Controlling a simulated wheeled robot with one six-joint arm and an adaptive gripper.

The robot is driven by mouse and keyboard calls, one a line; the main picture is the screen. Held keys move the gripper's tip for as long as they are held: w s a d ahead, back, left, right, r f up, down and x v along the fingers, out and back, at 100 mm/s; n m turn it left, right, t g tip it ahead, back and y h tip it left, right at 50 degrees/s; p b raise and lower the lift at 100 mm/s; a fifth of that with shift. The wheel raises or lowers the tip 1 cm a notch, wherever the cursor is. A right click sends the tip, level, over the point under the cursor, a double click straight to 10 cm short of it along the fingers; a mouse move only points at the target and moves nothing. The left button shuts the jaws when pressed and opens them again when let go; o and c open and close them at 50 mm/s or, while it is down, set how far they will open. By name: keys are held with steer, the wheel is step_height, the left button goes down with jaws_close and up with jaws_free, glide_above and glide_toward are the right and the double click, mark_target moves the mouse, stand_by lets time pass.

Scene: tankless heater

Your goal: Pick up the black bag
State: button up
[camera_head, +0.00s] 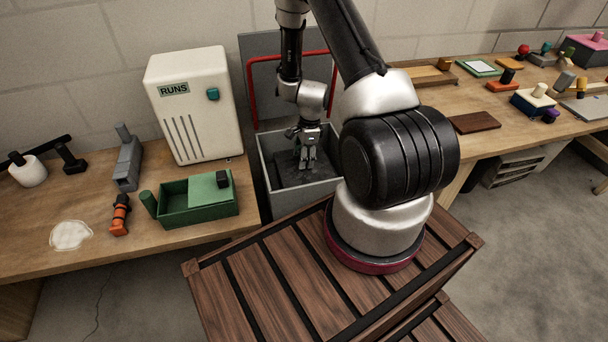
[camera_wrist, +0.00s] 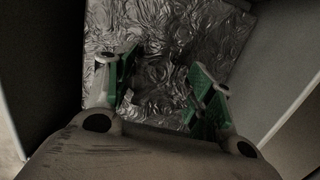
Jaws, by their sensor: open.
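The black bag (camera_wrist: 165,50) shows in the wrist view as a dark, shiny, crumpled surface inside a grey bin. In the head view it is a dark patch (camera_head: 289,178) low in the bin, partly hidden by my gripper. My gripper (camera_head: 307,163) points down into the bin above the bag. In the wrist view my gripper (camera_wrist: 160,82) has its two green-padded fingers spread apart, with the bag's surface seen between them. I cannot tell whether the fingertips touch the bag. Nothing is held between them.
The grey bin (camera_head: 266,165) has walls close around my gripper, and a red bar frame (camera_head: 253,92) stands at its back. A white heater box (camera_head: 193,105) and a green tray (camera_head: 170,218) sit on the left bench. The right bench (camera_head: 478,142) holds several small objects.

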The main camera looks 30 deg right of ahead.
jaws_close()
steer(key=shift+r, duration=0.15)
